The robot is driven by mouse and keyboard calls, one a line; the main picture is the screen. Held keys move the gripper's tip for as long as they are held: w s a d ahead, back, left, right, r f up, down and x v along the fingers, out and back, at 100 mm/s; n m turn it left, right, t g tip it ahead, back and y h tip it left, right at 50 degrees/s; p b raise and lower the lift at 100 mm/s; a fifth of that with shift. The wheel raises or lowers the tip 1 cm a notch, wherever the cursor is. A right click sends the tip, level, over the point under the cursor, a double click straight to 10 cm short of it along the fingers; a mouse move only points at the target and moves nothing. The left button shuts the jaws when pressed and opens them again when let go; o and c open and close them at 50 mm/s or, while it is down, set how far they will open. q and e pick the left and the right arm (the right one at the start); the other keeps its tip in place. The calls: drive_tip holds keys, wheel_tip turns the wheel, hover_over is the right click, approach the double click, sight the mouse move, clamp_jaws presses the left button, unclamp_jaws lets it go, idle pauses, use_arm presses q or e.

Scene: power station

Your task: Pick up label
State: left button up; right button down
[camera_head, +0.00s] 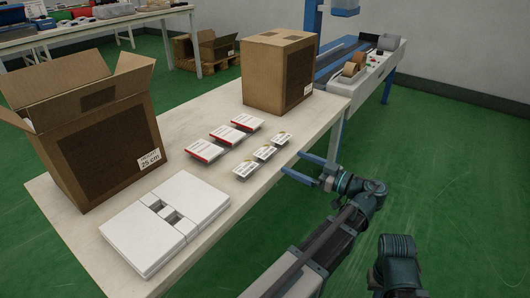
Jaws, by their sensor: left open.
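Three small white labels with yellow-green marks lie in a row on the white table (205,254): a near one (245,169), a middle one (264,153) and a far one (281,138). Behind them is a row of three larger white labels with red edges: a near one (203,151), a middle one (223,134) and a far one (246,122). My left gripper (292,162) is open and empty, its blue fingers pointing at the table's right edge, to the right of the small labels. My right gripper is not in view.
An open cardboard box (110,150) marked 25 cm stands at the left and a closed box (270,75) at the far end. A flat white stack (165,220) lies at the near end. A blue-framed conveyor machine (345,60) stands beyond. Green floor is clear at right.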

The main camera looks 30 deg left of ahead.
sight(266, 152)
use_arm(q)
drive_tip(key=a, duration=0.6)
drive_tip(key=shift+w+a, duration=0.15)
drive_tip(key=shift+w, duration=0.05)
drive_tip(key=shift+a+f, duration=0.1)
drive_tip(key=a, duration=0.5)
drive_tip(key=shift+w+f, duration=0.1)
drive_tip(key=shift+f, duration=0.1)
drive_tip(key=c, duration=1)
